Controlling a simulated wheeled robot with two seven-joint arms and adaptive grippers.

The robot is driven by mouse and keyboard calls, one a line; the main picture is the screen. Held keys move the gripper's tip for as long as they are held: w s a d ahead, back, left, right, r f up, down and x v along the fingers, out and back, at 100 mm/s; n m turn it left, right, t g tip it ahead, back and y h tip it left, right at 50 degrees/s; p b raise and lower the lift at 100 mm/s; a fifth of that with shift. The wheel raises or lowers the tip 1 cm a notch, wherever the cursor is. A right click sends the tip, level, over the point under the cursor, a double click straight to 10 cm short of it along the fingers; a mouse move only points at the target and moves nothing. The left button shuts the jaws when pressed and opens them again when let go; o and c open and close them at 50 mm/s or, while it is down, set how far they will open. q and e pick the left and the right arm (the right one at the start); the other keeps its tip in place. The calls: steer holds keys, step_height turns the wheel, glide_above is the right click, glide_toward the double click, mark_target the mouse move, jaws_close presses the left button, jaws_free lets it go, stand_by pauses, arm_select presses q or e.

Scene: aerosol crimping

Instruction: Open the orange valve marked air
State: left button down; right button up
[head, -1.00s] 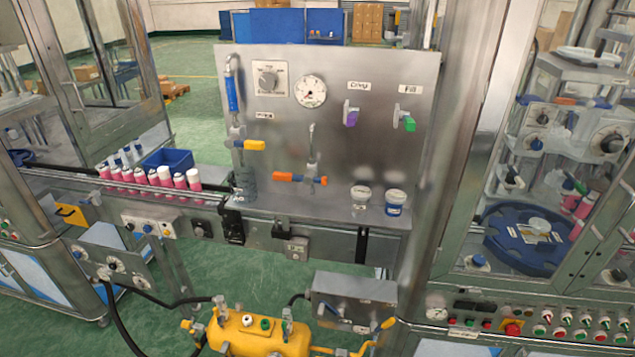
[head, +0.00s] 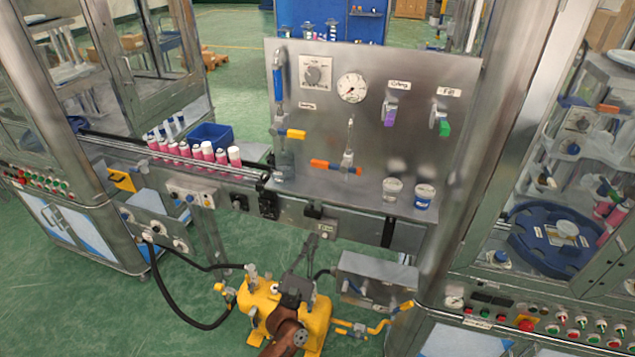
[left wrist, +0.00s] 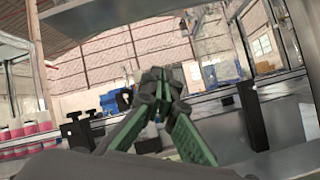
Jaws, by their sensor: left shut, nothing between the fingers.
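The orange valve handle (head: 334,166) is on the lower middle of the upright steel panel (head: 440,95). My left gripper (head: 311,242) comes up from the bottom of the head view, in front of and below the panel's ledge, well apart from the valve. It is shut and empty; its fingers (left wrist: 155,80) also show in the left wrist view, where I cannot make out the valve. My right gripper is out of view.
A yellow-handled valve (head: 291,133) sits above left of the orange one. Purple (head: 390,116) and green (head: 444,127) valves are to the right. Two tubs (head: 424,196) stand on the ledge. Pink cans (head: 208,151) line the conveyor. A yellow tank (head: 318,318) is below.

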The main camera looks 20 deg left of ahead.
arm_select(q)
step_height(320, 180, up, 15)
steer(key=s+n+t+y, duration=0.2)
steer(key=s+n+t, duration=0.1)
steer(key=n, duration=0.4)
steer(key=shift+d+p+x, duration=0.15)
steer(key=shift+p+x, duration=0.8)
steer(key=shift+x, duration=1.5)
steer(key=shift+d+p+x, duration=0.1)
steer(key=shift+p+x, duration=0.8)
steer(key=shift+x, duration=1.55)
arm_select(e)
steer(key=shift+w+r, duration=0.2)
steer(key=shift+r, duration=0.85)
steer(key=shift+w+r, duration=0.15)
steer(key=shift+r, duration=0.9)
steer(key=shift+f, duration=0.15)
arm_select(q)
steer(key=shift+a+r+m+h+b, duration=0.15)
steer(key=shift+m+h+b, duration=0.15)
steer(key=shift+m+h, duration=0.55)
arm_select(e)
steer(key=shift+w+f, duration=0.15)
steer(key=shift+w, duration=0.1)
